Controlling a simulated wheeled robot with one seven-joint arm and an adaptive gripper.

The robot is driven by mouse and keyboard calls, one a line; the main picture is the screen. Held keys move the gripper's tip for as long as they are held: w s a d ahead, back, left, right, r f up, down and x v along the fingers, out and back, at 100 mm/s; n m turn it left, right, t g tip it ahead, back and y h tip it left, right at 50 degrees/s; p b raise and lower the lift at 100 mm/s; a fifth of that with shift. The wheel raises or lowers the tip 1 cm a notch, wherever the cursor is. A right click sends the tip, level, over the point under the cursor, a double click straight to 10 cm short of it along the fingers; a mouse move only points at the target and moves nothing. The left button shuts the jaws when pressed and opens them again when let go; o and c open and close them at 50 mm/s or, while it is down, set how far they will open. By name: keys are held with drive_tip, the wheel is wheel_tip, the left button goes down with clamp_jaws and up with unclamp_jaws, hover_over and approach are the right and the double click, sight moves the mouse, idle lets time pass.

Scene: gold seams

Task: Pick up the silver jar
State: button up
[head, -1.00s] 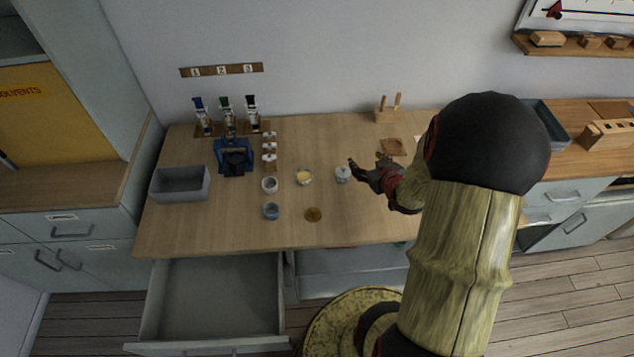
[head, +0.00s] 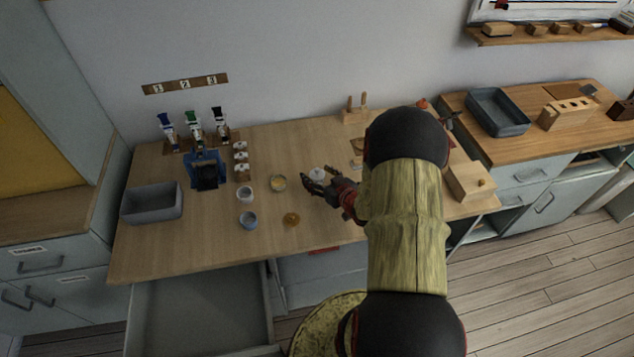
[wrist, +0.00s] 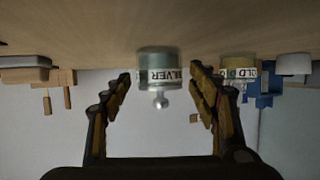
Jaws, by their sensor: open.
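The silver jar (head: 317,174) stands upright on the wooden table, with a pale lid and a round knob. In the wrist view, which is upside down, the jar (wrist: 160,72) shows a "SILVER" label and sits between the finger lines, just beyond the tips. My gripper (head: 310,184) is open and empty, close to the jar from its right and front side. In the wrist view my gripper (wrist: 160,82) has one finger on each side of the jar's image. I cannot tell whether any finger touches it.
A gold-labelled jar (wrist: 238,70) stands close by; in the head view it is an open jar (head: 279,183). A round amber lid (head: 291,219), white cup (head: 246,194) and blue cup (head: 249,220) are nearby. A grey bin (head: 152,203) stands left. An open drawer (head: 200,310) juts out below.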

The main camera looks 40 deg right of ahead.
drive_tip(key=shift+w+f, duration=0.1)
drive_tip(key=shift+w, duration=0.1)
drive_tip(key=shift+c, duration=0.9)
drive_tip(key=shift+d, duration=0.1)
clamp_jaws()
